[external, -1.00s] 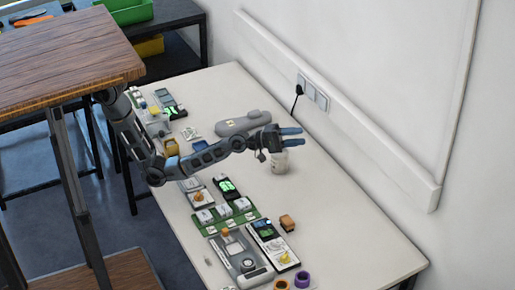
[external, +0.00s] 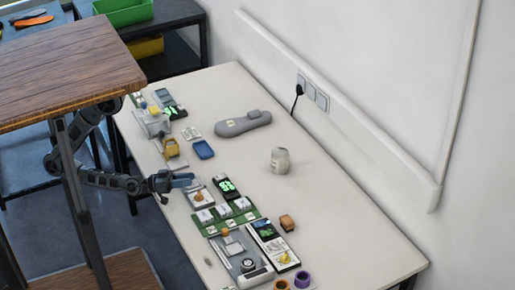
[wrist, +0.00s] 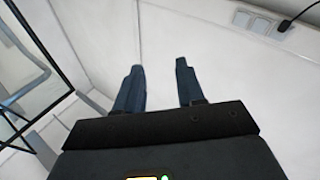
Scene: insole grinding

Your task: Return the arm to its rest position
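My gripper (external: 184,181) is at the left long edge of the white table, low and just left of the instrument row. Its arm is folded back beside the wooden-topped stand. In the wrist view its two blue fingers (wrist: 158,85) stand apart with nothing between them, so it is open and empty. A small whitish jar (external: 280,161) stands upright on the table, well away from the gripper.
The white table (external: 340,215) holds a grey insole-shaped device (external: 243,123), a blue box (external: 203,149), a green rack (external: 225,214) and several instruments along its left side. The wooden top (external: 70,60) is close to my arm. The table's right side is clear.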

